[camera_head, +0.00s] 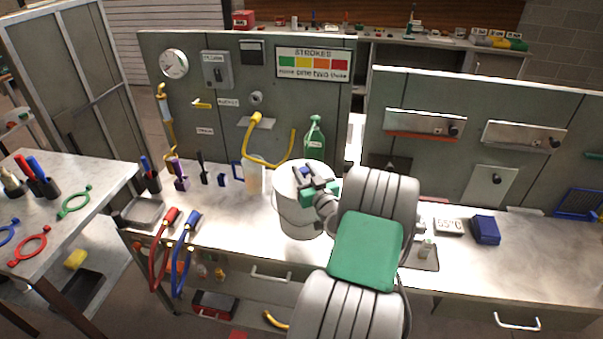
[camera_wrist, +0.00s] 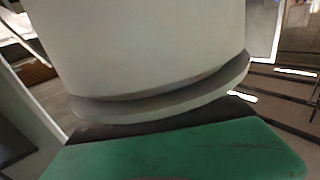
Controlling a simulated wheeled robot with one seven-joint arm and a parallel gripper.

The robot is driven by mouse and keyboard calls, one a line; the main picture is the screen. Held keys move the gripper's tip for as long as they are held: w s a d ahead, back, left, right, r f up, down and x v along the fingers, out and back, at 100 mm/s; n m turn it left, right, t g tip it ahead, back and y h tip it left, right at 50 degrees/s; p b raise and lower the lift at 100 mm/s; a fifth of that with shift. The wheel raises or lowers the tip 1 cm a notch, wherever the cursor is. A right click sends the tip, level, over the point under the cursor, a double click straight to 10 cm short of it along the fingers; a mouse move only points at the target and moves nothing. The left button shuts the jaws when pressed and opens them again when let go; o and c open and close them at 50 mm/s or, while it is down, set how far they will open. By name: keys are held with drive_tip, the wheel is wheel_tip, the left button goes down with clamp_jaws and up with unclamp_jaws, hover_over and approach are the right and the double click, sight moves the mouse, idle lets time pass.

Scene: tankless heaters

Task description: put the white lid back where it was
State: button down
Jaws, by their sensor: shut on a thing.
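A white bucket (camera_head: 298,217) stands on the bench in the head view, left of my arm. The white lid (camera_head: 286,176) is at its top, partly hidden by my gripper (camera_head: 308,178). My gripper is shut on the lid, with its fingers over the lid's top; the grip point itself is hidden. I cannot tell whether the lid rests fully on the bucket's rim or is slightly above it. In the wrist view, a large pale curved wall with a protruding rim (camera_wrist: 190,99) fills the upper part, close to my green gripper body.
A green bottle (camera_head: 314,138) stands just behind the bucket, and a yellow hose (camera_head: 250,135) and a clear beaker (camera_head: 254,176) are to its left. Red and blue tools (camera_head: 188,230) hang at the front edge.

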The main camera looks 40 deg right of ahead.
drive_tip(key=shift+f+b, duration=0.5)
drive_tip(key=shift+b, duration=0.1)
drive_tip(key=c, duration=1)
unclamp_jaws()
drive_tip(key=b+v, duration=0.2)
drive_tip(key=v, duration=0.5)
drive_tip(key=shift+d+f, duration=0.1)
drive_tip(key=shift+s+a, duration=0.25)
drive_tip(key=shift+s, duration=0.2)
